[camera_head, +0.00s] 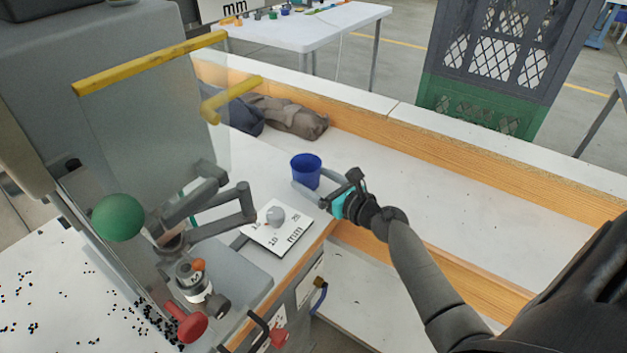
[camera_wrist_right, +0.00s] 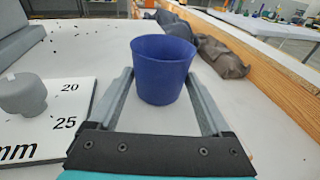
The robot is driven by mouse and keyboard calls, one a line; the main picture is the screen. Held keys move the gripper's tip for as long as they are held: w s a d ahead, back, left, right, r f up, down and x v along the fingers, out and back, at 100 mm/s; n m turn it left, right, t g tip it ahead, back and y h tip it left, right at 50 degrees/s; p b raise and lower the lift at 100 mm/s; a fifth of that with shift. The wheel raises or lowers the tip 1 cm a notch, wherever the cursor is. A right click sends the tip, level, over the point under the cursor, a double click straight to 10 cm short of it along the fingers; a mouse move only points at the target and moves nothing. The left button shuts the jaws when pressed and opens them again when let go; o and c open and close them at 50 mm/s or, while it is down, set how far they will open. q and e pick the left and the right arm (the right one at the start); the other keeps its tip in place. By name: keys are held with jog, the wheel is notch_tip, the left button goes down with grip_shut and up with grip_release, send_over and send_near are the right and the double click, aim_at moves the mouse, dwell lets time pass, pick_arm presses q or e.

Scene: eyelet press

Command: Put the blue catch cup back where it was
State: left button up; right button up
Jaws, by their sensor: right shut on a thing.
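The blue catch cup (camera_head: 306,171) is upright and open at the top, over the white surface beside the press. It also shows in the right wrist view (camera_wrist_right: 163,72), between the two grey fingers. My right gripper (camera_head: 317,190) is shut on the cup, with a finger at each side. Whether the cup touches the surface is hard to tell. A white card (camera_head: 269,241) marked in mm, with a grey knobbed piece (camera_head: 275,216) on it, lies to the left of the gripper. My left gripper is not in view.
The press stands at left with a clear guard panel (camera_head: 150,115), yellow bars and a green ball knob (camera_head: 117,218). Crumpled grey cloth (camera_head: 291,116) lies by the wooden edge behind the cup. Small black bits are scattered at lower left. The white surface right of the cup is mostly clear.

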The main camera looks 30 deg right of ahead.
jog(key=o, duration=1)
jog(key=shift+f, duration=0.15)
jog(key=shift+o, duration=1.4)
jog(key=shift+r, duration=0.3)
jog(key=p+v, duration=0.1)
jog(key=v, duration=1.1)
jog(key=shift+s+f, duration=0.1)
jog(key=shift+f, duration=0.05)
